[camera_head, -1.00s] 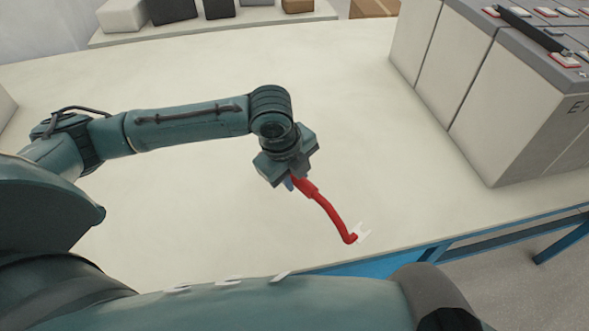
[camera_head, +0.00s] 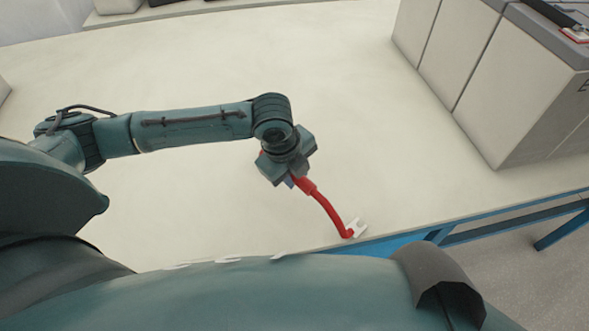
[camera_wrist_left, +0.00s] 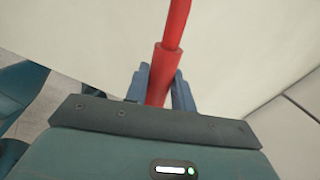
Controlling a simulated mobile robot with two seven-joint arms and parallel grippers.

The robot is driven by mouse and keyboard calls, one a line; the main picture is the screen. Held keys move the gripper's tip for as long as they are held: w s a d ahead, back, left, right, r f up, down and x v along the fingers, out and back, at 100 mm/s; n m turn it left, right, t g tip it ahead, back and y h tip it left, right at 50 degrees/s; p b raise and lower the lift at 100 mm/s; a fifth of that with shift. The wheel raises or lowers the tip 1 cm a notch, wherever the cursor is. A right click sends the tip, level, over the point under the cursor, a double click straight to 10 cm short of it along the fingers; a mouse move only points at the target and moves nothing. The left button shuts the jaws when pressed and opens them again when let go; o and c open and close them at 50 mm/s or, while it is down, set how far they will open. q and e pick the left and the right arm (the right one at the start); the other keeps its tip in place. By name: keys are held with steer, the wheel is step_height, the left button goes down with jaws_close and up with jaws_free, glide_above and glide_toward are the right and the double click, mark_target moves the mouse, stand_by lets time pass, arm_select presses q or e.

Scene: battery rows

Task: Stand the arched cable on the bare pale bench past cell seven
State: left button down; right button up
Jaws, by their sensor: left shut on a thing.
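The arched cable (camera_head: 328,208) is red, with a thicker sleeve near my gripper and a pale metal lug (camera_head: 361,228) at its lower end. My left gripper (camera_head: 291,181) is shut on the sleeve, its body hiding most of the other end. In the left wrist view the red sleeve (camera_wrist_left: 162,75) sits between the two blue-grey fingers (camera_wrist_left: 160,88). The lug appears close to the front edge of the pale bench (camera_head: 200,60); I cannot tell whether it touches. My right gripper is not in view.
A row of grey-topped battery cells (camera_head: 520,90) stands on the bench at the right. A wide bare stretch of bench lies left of it. The blue bench frame (camera_head: 480,228) and floor show beyond the front edge. Items stand at the back left.

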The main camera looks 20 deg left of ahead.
arm_select(q)
steer(key=shift+f, duration=0.1)
stand_by(0.6)
steer(key=shift+f, duration=0.3)
steer(key=shift+f, duration=0.15)
steer(key=c, duration=1.1)
jaws_free()
steer(key=shift+o, duration=0.7)
steer(key=shift+f, duration=0.1)
steer(key=o, duration=0.5)
